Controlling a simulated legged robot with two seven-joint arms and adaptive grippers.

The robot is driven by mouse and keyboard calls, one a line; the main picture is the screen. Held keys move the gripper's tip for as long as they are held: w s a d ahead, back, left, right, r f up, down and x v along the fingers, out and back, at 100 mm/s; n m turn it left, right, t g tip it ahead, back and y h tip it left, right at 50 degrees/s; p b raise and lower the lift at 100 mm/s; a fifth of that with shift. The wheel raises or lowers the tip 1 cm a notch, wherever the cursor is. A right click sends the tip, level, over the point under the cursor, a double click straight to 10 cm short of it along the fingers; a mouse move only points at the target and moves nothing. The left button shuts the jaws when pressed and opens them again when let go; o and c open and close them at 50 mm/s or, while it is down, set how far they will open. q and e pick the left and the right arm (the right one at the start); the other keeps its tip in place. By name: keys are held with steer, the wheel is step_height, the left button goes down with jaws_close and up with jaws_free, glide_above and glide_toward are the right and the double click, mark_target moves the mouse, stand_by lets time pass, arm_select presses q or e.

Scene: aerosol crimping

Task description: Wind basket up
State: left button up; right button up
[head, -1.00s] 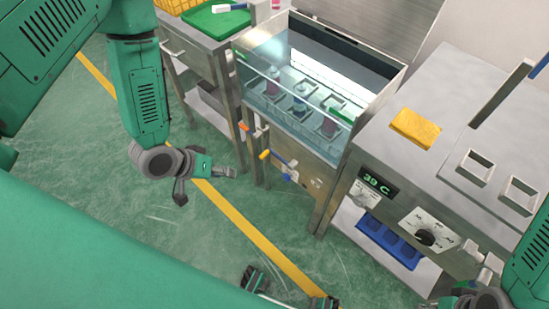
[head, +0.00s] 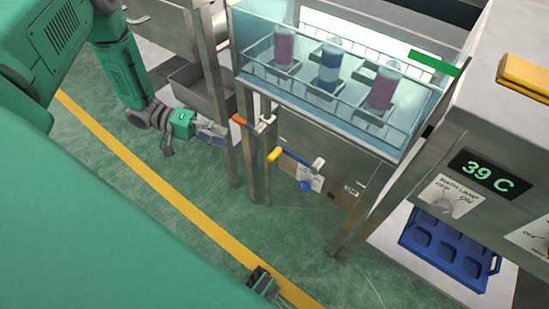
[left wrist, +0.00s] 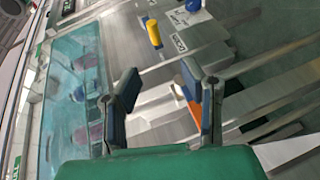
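The wire basket (head: 374,114) sits in the water of the glass-walled bath (head: 300,88) and holds pink and blue cans (head: 329,66). A crank with an orange handle (head: 240,120) sticks out at the bath's left front corner. My left gripper (head: 211,133) is just left of this handle in the head view, apart from it. In the left wrist view, the left gripper (left wrist: 163,88) has its fingers spread with nothing held. The orange handle (left wrist: 180,94) shows beyond them, partly hidden by the right-hand finger.
A yellow-handled lever (head: 275,154) and a blue knob (head: 305,186) are on the bath's front panel, right of the orange handle. A blue tray (head: 448,252) lies on the lower shelf below the 39 C display (head: 490,174). The floor in front is clear.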

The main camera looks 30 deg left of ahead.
arm_select(q)
steer(key=b, duration=0.1)
glide_toward(276, 154)
steer(key=d, duration=0.1)
steer(key=b+x, duration=0.1)
steer(key=x, duration=0.5)
steer(key=f+b+x, duration=0.1)
steer(key=x, duration=0.2)
steer(key=shift+w+a+b, duration=0.1)
steer(key=shift+w+b, duration=0.1)
steer(key=shift+b, duration=0.15)
steer(key=shift+d, duration=0.25)
steer(key=shift+a, duration=0.2)
steer(key=shift+a+f, duration=0.1)
steer(key=shift+a, duration=0.15)
steer(key=c, duration=0.7)
steer(key=shift+a+f, duration=0.1)
steer(key=shift+a, duration=0.2)
jaws_close()
steer(key=shift+d, duration=0.1)
arm_select(e)
steer(key=f, duration=0.2)
steer(key=d+f, duration=0.1)
steer(key=f, duration=0.1)
steer(key=shift+d+f, duration=0.15)
steer(key=shift+f, duration=0.1)
